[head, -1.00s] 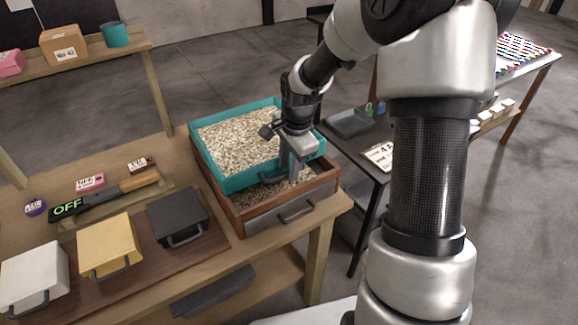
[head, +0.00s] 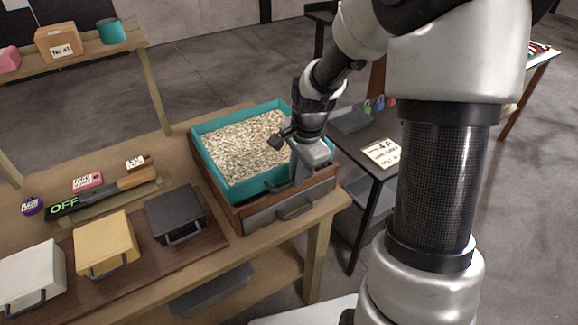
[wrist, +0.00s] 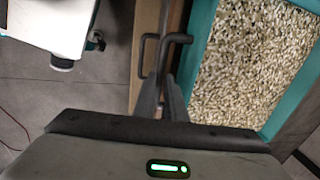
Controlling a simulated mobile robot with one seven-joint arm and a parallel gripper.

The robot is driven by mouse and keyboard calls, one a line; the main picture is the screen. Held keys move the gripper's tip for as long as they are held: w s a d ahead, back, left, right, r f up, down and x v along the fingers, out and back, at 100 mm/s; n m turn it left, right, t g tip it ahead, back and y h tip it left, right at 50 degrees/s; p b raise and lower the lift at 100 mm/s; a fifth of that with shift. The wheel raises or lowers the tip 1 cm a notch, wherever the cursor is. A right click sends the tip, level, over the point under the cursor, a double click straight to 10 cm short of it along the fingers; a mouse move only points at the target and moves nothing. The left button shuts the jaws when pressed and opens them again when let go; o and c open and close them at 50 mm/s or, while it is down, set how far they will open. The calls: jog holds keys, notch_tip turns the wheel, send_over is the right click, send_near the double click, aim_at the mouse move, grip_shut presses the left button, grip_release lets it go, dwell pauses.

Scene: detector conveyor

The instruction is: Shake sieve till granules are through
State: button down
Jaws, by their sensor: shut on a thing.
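The sieve is a teal-framed tray (head: 208,162) resting on or just above a wooden box (head: 236,216) with a metal front. A thick layer of pale granules (head: 245,146) covers its bottom. My gripper (head: 299,178) is at the sieve's front right side, shut on its dark handle (head: 277,186). In the wrist view, my gripper's fingers (wrist: 172,103) close on the bent handle (wrist: 174,38) beside the teal wall (wrist: 203,30), with granules (wrist: 250,65) to the right. The inside of the box below is hidden.
White, yellow (head: 105,243) and dark lidded boxes stand on the bench's left front. A bar reading OFF (head: 90,198) lies behind them. A dark table with a "4A" card (head: 382,152) stands right of the bench.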

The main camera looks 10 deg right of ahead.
jog(key=shift+s+d, duration=0.2)
jog(key=shift+s, duration=0.2)
jog(key=c, duration=1.8)
grip_release()
jog(key=s+r, duration=0.1)
jog(key=r, duration=0.4)
jog(key=s+r, duration=0.1)
jog(key=r, duration=0.5)
jog(key=s+d+r+p, duration=0.1)
jog(key=r, duration=0.5)
jog(key=shift+r, duration=0.1)
